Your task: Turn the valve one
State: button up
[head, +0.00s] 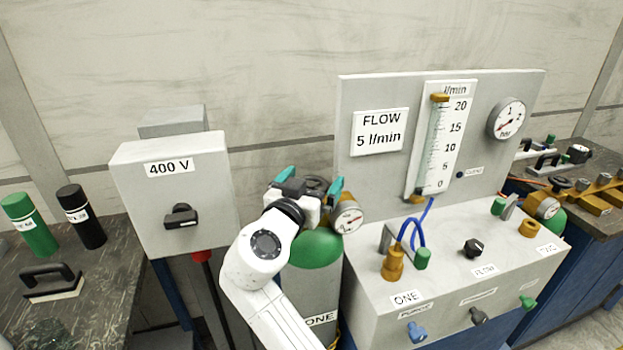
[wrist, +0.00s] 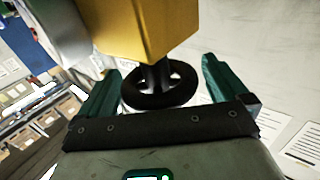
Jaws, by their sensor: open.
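The grey gas cylinder with a green shoulder (head: 316,248) carries a label ONE (head: 320,319) and stands behind my arm. In the wrist view its valve shows as a black handwheel (wrist: 160,101) with spokes, on a brass-coloured body (wrist: 140,28). My gripper (head: 311,179) is at the top of the cylinder, its teal fingers spread. In the wrist view my open gripper (wrist: 162,65) has one finger on each side of the handwheel, with gaps showing. My arm hides part of the cylinder and valve in the head view.
A pressure gauge (head: 347,217) sits just right of my gripper. The grey flow panel (head: 375,180) and its console (head: 450,262) stand to the right. A 400 V switch box (head: 172,205) stands close on the left. The wall is behind.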

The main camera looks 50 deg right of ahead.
jog(key=c, duration=1)
jog(key=shift+o, duration=0.2)
jog(key=n+t, duration=0.1)
jog(key=t+y+b, duration=0.1)
jog(key=shift+f+n+t, duration=0.2)
jog(key=shift+n+t, duration=0.1)
jog(key=shift+n, duration=0.1)
jog(key=n+t, duration=0.1)
jog(key=t+y, duration=0.1)
jog(key=n+t+y, duration=0.1)
jog(key=shift+w+r+n+t, duration=0.1)
jog(key=shift+r+n+t, duration=0.15)
jog(key=shift+n+t, duration=0.05)
jog(key=shift+w+n+t+y, duration=0.1)
jog(key=shift+n+t+y, duration=0.6)
jog(key=shift+t+y, duration=0.1)
jog(key=o, duration=1)
jog(key=shift+c, duration=0.2)
jog(key=shift+a, duration=0.1)
